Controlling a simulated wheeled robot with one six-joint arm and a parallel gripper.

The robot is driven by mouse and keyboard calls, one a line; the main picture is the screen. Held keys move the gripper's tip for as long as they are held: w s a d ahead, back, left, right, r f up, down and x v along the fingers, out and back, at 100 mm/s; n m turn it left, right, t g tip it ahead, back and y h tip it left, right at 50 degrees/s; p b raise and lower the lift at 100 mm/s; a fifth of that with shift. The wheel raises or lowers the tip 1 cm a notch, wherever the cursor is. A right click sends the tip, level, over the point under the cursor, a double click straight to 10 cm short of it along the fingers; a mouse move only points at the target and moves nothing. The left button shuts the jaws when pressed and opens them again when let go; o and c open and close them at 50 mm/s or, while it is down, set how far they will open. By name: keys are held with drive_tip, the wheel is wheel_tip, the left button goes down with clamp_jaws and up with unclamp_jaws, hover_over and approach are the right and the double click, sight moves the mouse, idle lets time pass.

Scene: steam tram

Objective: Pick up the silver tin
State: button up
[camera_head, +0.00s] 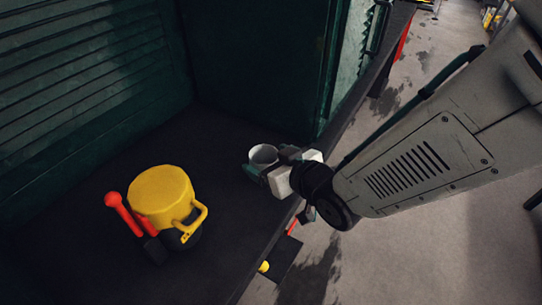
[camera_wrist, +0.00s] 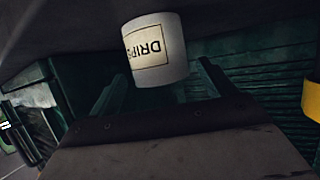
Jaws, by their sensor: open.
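The silver tin (camera_head: 264,154) stands on the dark deck, with its open top facing up in the head view. In the wrist view the tin (camera_wrist: 157,62) is pale grey, with a framed label reading "DRIPS" upside down. My gripper (camera_head: 270,164) is at the tin from the right, its fingers open. In the wrist view the two fingers of my gripper (camera_wrist: 160,80) point toward the tin, one on each side. I cannot tell whether either finger touches it. Part of the tin's lower side is hidden by my gripper in the head view.
A yellow container (camera_head: 161,194) with a handle stands to the left on the deck, beside a red-handled tool (camera_head: 122,212). A green louvred wall (camera_head: 85,85) and a dark green panel (camera_head: 258,60) bound the back. The deck's edge drops to the ground at right.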

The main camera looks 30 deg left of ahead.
sight(257, 153)
drive_tip(key=x, duration=0.4)
drive_tip(key=shift+w+a, duration=0.1)
drive_tip(key=shift+a, duration=0.15)
drive_tip(key=c, duration=1.1)
